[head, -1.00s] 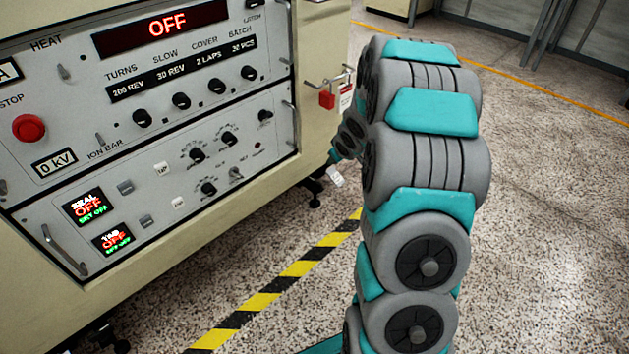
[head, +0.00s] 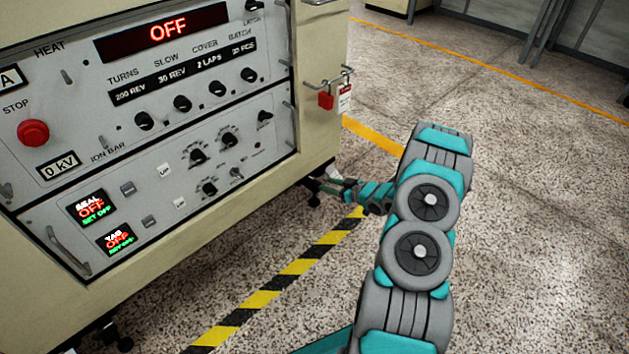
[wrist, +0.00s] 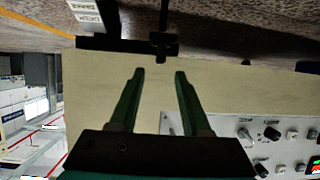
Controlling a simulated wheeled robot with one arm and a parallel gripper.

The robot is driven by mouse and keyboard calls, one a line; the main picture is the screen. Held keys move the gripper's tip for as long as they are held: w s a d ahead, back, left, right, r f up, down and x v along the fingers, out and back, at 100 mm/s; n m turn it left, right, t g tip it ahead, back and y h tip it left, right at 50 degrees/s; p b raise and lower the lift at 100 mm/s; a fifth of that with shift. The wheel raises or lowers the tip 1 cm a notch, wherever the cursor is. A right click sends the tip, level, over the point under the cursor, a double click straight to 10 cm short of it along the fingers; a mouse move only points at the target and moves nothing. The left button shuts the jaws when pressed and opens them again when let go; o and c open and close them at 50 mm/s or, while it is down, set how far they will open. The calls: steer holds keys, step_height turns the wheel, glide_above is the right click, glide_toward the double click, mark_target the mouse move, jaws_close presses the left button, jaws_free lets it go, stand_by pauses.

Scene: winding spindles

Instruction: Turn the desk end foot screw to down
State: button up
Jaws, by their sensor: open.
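The desk end foot screw (wrist: 162,42) shows in the wrist view as a dark stem with a wider block, at the cream cabinet's lower edge, top centre. A dark foot (head: 314,201) at the cabinet's lower right corner shows in the head view, partly behind my gripper (head: 318,186). In the wrist view my gripper (wrist: 159,75) has its two green fingers apart with nothing between them. The fingertips point toward the foot screw, with a visible gap in the picture; the depth between them is hard to judge. I cannot read the screw's setting.
The cream cabinet (head: 322,100) stands at left with its control panel (head: 180,200). A red padlock and tag (head: 326,101) hang on its side. White labelled plates (wrist: 85,10) are beside the screw in the wrist view. Speckled floor is open at right, past a striped line (head: 262,300).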

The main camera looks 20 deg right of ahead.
mark_target(316, 181)
steer(key=b+x, duration=0.1)
steer(key=x, duration=0.5)
steer(key=shift+w+a+f, duration=0.2)
steer(key=shift+w+a, duration=0.05)
steer(key=shift+w+a+f, duration=0.1)
steer(key=shift+w, duration=0.35)
jaws_close()
